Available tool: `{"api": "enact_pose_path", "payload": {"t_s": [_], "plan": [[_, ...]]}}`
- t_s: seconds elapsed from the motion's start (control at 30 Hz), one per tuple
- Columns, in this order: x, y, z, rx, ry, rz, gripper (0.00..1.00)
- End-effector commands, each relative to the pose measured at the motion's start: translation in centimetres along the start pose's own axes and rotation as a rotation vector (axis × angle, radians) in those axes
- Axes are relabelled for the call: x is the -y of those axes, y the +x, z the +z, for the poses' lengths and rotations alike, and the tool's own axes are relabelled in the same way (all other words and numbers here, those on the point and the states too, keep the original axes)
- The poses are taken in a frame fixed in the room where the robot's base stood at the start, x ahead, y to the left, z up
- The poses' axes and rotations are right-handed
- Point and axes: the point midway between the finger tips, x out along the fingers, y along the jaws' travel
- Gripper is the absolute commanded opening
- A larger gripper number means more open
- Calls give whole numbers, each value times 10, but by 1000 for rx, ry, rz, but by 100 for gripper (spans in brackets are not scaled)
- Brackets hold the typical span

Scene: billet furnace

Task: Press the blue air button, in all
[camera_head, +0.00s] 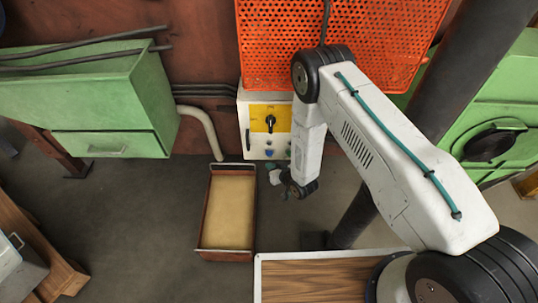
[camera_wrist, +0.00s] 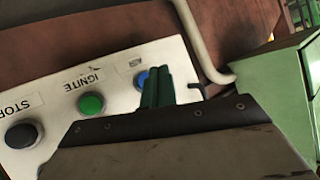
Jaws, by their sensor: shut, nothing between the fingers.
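The blue air button (camera_wrist: 143,79) is at the right end of a row on a white control panel (camera_wrist: 60,92), partly hidden behind my gripper's fingers. My gripper (camera_wrist: 157,72) is shut and empty, its green fingertips overlapping the button's right side in the wrist view. I cannot tell whether they touch it. In the head view, the blue button (camera_head: 268,153) is low on the control box (camera_head: 243,108), and my gripper (camera_head: 272,171) is just below it.
A green IGNITE button (camera_wrist: 91,104) and a dark STOP button (camera_wrist: 21,134) sit beside the blue one. A black rotary switch (camera_head: 270,121) is above on a yellow plate. A rusty-rimmed tray (camera_head: 203,225) is on the floor below. A green cabinet (camera_head: 150,100) stands left.

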Motion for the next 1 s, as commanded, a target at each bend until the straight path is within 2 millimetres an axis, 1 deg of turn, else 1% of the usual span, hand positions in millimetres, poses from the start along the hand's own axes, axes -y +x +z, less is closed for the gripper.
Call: {"api": "enact_pose_path", "payload": {"t_s": [0.1,0.3,1.0], "plan": [[-6,10,-7,-1,-1,-2,0],[-12,18,-13,0,-1,-1,0],[-12,19,-14,0,-2,-2,0]]}}
